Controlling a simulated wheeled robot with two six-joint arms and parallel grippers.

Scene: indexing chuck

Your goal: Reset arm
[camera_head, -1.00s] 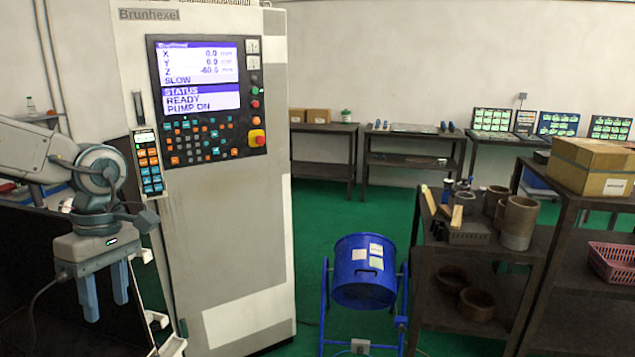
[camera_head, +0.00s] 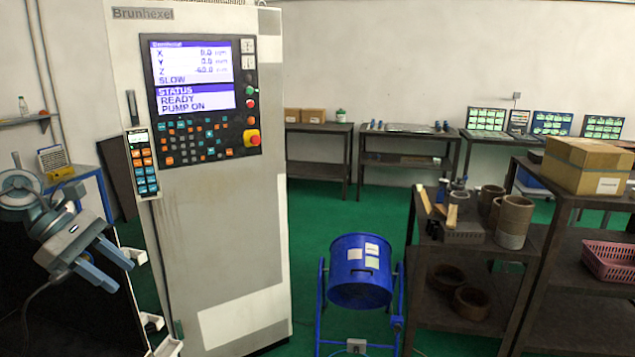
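My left gripper (camera_head: 112,272) is at the lower left in the head view, in front of the dark opening left of the machine cabinet. Its two blue-grey fingers are spread apart with nothing between them, and they point right and down. My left arm comes in from the left edge. The machine cabinet (camera_head: 225,240) stands to the right of the gripper, with a gap between them. Its control panel (camera_head: 203,98) shows READY and PUMP ON. My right gripper is not in view.
A blue drum (camera_head: 358,285) on a blue stand is on the green floor right of the cabinet. A dark shelf cart (camera_head: 470,265) holds several cylinders. A cardboard box (camera_head: 587,165) and a pink basket (camera_head: 612,262) are at the right. Green floor is free behind the drum.

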